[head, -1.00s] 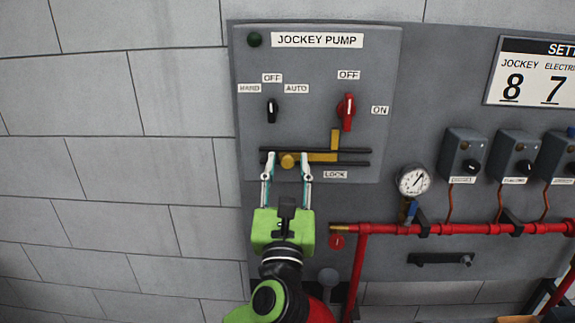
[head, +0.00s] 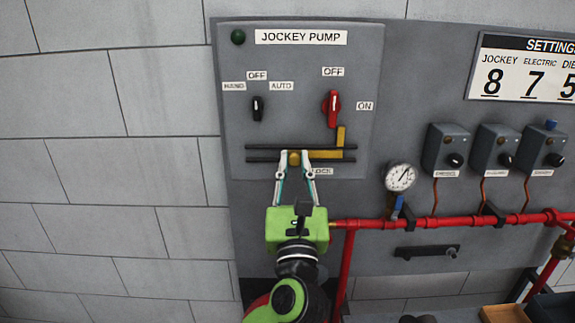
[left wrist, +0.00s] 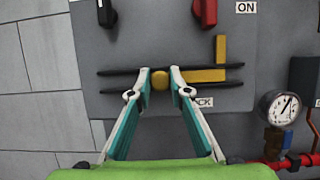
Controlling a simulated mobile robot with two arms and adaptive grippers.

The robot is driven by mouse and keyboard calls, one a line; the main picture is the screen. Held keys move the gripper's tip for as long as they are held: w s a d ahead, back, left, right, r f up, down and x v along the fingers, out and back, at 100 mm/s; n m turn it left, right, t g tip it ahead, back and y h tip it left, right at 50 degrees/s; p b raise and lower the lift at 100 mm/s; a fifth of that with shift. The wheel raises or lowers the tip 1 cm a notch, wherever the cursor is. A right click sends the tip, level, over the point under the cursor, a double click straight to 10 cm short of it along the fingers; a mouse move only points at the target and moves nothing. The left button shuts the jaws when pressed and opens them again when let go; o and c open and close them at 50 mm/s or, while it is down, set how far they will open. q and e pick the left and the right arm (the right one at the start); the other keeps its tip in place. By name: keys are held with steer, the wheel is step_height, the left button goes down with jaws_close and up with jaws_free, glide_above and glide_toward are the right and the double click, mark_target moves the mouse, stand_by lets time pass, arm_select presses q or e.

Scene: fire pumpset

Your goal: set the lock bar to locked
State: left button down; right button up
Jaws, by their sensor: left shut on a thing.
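The lock bar (head: 326,154) is a yellow L-shaped piece between two dark horizontal rails on the grey jockey pump panel (head: 235,70). Its upright end stands just below and slightly right of the red switch (head: 332,108), whose handle is vertical, towards OFF. My left gripper (head: 294,156) is shut on the bar's round yellow knob. The left wrist view shows the knob (left wrist: 160,80) between the fingertips (left wrist: 160,76). The LOCK label (head: 324,171) is partly hidden by a finger. My right gripper is not in view.
A black selector switch (head: 257,108) sits on the panel's left. A pressure gauge (head: 400,176) and red pipe (head: 470,220) are to the lower right. Several grey control boxes (head: 445,148) are farther right. The block wall at left is bare.

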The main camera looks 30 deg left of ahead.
arm_select(q)
steer(key=c, duration=1.9)
jaws_free()
steer(key=shift+w+d, duration=0.1)
steer(key=shift+d, duration=0.2)
steer(key=shift+f, duration=0.1)
steer(key=shift+s+f, duration=0.15)
steer(key=shift+s, duration=0.1)
steer(key=v, duration=1.1)
steer(key=shift+s+d, duration=0.1)
steer(key=shift+d, duration=0.05)
